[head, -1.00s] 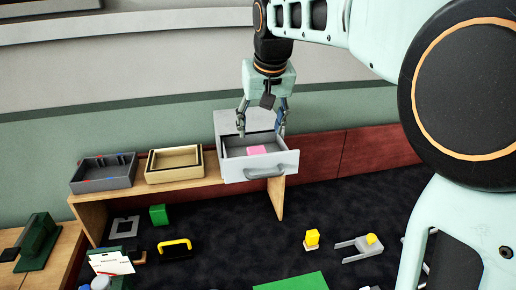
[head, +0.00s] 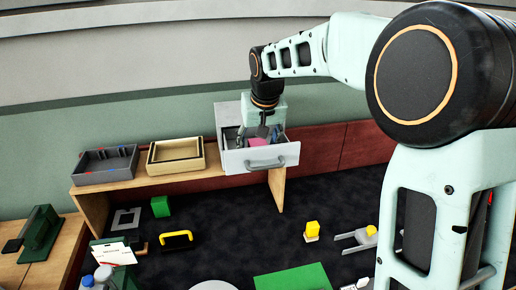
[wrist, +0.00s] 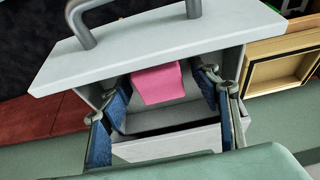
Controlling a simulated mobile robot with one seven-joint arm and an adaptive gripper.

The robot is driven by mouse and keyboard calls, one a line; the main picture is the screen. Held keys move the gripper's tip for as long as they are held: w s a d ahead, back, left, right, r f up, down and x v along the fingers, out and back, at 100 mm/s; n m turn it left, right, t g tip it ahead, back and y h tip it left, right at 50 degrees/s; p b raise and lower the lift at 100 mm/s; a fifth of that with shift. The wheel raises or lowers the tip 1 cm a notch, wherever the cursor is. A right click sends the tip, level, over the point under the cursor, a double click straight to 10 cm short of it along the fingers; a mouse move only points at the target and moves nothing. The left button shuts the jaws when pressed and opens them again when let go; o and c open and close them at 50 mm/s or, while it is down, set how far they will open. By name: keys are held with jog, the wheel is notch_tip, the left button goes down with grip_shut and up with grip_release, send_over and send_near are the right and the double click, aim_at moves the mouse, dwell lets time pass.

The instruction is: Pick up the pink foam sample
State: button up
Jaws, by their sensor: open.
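The pink foam sample (wrist: 158,84) lies inside the open drawer, close behind its front panel in the wrist view. It also shows in the head view (head: 259,141), partly hidden by my gripper. The light grey drawer (head: 262,158) is pulled out of its cabinet on the wooden shelf. My gripper (wrist: 165,98) is open and lowered into the drawer. Its blue-padded fingers stand to either side of the foam in the wrist view, with gaps visible. Whether the fingertips are level with the foam is hard to tell.
The drawer walls and front handle (wrist: 138,14) are close around my fingers. A wooden tray (head: 175,155) and a grey divided tray (head: 105,166) stand left on the shelf. A green cube (head: 160,206) and a yellow-handled black item (head: 176,240) lie below.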

jog(key=shift+c, duration=0.6)
jog(key=c, duration=0.7)
jog(key=shift+c, duration=0.2)
jog(key=shift+r, duration=0.15)
